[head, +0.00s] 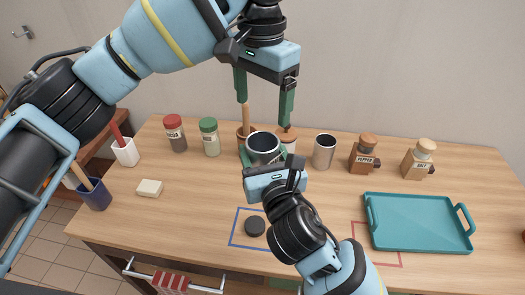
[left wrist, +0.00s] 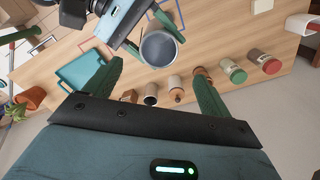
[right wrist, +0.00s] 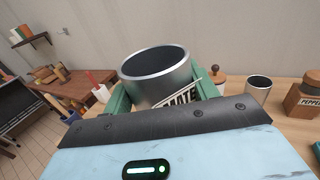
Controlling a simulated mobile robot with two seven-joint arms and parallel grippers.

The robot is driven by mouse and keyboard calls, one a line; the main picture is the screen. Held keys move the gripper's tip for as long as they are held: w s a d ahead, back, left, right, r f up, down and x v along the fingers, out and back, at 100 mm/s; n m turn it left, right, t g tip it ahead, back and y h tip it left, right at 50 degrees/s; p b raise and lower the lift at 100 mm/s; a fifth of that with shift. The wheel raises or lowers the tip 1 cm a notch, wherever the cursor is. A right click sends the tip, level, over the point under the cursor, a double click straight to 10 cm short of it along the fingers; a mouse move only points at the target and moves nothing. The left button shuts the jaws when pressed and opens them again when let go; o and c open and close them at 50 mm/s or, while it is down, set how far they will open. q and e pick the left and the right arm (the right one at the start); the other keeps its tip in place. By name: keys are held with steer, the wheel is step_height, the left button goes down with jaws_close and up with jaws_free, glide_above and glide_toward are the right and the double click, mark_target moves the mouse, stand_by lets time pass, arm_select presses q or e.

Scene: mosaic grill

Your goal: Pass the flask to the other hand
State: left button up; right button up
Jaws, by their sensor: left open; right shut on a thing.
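The flask (head: 264,146) is an open-topped steel cylinder, held upright above the table. My right gripper (head: 262,160) is shut on its sides. In the right wrist view the flask (right wrist: 158,84) fills the space between the green fingers, and part of a lettered label shows. My left gripper (head: 264,113) is open and empty, with its fingers pointing down above the flask. In the left wrist view the flask's mouth (left wrist: 161,48) lies beyond the fingertips, apart from them. A black disc (head: 255,226) lies inside a blue outlined square (head: 236,238) on the table.
A steel cup (head: 324,152), a pepper mill (head: 364,157) and a second mill (head: 417,162) stand behind. A teal tray (head: 418,222) lies at right. Red-topped (head: 175,135) and green-topped (head: 210,138) jars and a pale block (head: 149,188) are at left. The table's left front is clear.

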arm_select(q)
steer(key=shift+r, duration=0.75)
